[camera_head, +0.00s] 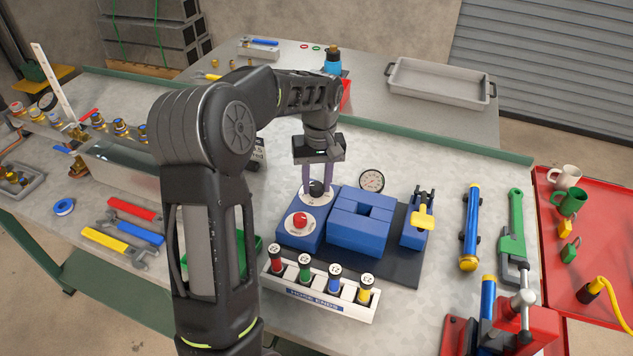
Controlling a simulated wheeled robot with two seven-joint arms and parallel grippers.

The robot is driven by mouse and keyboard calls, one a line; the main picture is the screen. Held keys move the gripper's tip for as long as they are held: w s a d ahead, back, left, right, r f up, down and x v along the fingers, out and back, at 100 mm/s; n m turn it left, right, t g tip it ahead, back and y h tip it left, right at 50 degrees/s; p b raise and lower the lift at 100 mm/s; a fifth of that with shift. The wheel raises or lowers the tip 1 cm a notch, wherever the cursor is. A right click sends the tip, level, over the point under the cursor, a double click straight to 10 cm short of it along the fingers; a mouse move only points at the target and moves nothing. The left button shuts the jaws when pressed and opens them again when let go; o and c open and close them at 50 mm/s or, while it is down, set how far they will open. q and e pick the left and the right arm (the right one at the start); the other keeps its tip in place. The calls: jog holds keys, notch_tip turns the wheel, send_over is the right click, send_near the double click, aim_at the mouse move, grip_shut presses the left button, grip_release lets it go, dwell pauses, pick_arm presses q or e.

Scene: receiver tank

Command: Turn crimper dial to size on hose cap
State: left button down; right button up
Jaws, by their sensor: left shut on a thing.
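The crimper (358,222) is a blue block machine on a dark base plate. Its dial has a black knob (317,188) on a pale round plate, with a red button (299,221) in front of it. My left gripper (318,186) points down from above and is shut on the dial knob, one finger on each side. The knob's pointer and the dial's marks are too small to read. A white hose ends rack (318,303) in front holds several hose ends with red, green, blue and yellow bodies. My right gripper is not in view.
A round gauge (372,181) stands behind the crimper. A yellow-handled valve (423,214) is at its right. A blue tube (470,228) and green wrench (516,235) lie further right. A red vise (515,325) is at the lower right. My left arm hides part of a green tray (248,250).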

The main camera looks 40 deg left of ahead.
aim_at(318, 186)
pick_arm(q)
jog(key=m, duration=0.4)
jog(key=shift+m, duration=0.3)
jog(key=m, duration=0.4)
jog(key=shift+m, duration=0.4)
jog(key=c, duration=1)
grip_release()
jog(key=r, duration=0.8)
jog(key=shift+d+b, duration=0.2)
jog(key=shift+b, duration=0.2)
jog(key=shift+s+f, duration=0.1)
jog(key=shift+f, duration=0.05)
